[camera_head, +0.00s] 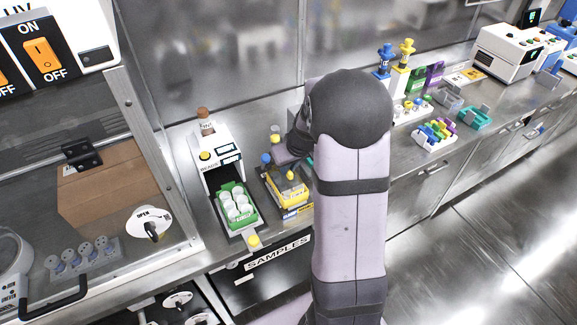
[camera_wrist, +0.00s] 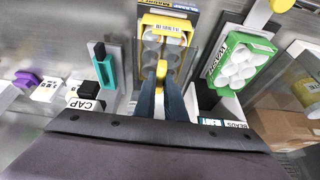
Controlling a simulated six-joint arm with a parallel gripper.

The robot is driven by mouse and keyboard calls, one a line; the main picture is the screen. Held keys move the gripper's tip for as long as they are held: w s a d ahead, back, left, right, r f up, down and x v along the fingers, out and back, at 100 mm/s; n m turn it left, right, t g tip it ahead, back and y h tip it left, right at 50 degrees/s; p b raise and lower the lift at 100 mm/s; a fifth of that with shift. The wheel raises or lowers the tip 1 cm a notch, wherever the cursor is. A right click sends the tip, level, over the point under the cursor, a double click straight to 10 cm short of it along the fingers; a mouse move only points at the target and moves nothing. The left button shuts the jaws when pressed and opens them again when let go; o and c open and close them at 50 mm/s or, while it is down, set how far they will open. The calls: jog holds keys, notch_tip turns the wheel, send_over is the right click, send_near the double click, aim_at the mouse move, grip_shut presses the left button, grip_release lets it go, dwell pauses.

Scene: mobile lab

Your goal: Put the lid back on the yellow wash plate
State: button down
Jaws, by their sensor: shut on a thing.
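My gripper (camera_wrist: 161,88) points at the plate's near end and is shut on a yellow knob (camera_wrist: 161,70), which appears to be the lid's handle. The lid's body is hard to make out, and I cannot tell whether it touches the plate. In the head view my arm hides most of the gripper.
A green rack (camera_head: 236,205) with white round tops sits in the white device (camera_head: 212,158) to the left. A teal-handled item (camera_wrist: 104,66) and a CAP-labelled block (camera_wrist: 86,98) are nearby in the wrist view. Coloured tubes (camera_head: 434,133) stand farther right.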

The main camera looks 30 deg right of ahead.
aim_at(290, 172)
jog(key=shift+f+b, duration=1.7)
jog(key=shift+b, duration=0.3)
jog(key=c, duration=1.7)
grip_release()
jog(key=shift+c, duration=0.2)
jog(key=shift+r, duration=0.2)
jog(key=shift+b+v, duration=0.45)
jog(key=shift+v, duration=3.1)
